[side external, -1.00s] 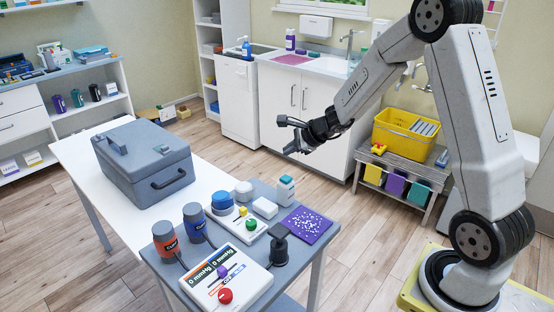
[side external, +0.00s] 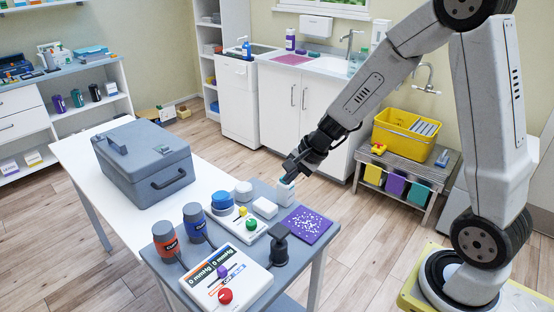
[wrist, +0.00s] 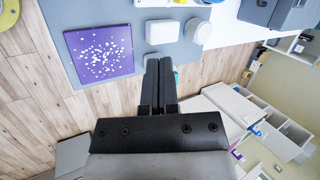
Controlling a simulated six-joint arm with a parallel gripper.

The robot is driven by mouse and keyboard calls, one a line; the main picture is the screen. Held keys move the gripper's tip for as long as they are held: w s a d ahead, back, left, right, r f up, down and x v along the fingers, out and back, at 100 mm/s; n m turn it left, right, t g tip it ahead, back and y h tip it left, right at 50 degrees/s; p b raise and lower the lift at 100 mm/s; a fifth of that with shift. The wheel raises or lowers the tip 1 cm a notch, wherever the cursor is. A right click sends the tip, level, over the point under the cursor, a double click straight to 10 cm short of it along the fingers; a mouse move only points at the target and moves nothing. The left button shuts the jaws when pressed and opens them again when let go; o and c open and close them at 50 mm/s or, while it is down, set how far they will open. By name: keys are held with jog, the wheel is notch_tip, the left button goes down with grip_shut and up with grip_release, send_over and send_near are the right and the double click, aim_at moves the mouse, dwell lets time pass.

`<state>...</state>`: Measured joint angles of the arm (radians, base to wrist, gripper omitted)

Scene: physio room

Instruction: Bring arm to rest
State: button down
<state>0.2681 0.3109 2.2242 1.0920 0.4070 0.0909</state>
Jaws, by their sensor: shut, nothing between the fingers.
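My gripper (side external: 289,178) is shut and empty. In the wrist view my gripper (wrist: 158,62) shows as two dark fingers side by side, with a sliver of teal beside the tips. My arm reaches in from the right, bent at the elbow.
A purple speckled mat (side external: 306,224), a white box (side external: 265,208), a blue-topped pot (side external: 221,205), a control panel (side external: 224,280) and a grey case (side external: 146,165) stand on the table. A yellow tub (side external: 407,135) sits on a low bench behind. The floor between is clear.

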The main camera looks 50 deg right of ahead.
jog(key=s+a+n+g+h, duration=0.1)
jog(key=s+a+n, duration=0.1)
jog(key=s+n, duration=0.4)
jog(key=s+a+n+g+h, duration=0.1)
jog(key=s+a+n+h, duration=0.1)
jog(key=s+n, duration=0.5)
jog(key=shift+a+n+g, duration=0.4)
jog(key=shift+a+n, duration=0.05)
jog(key=shift+n, duration=0.75)
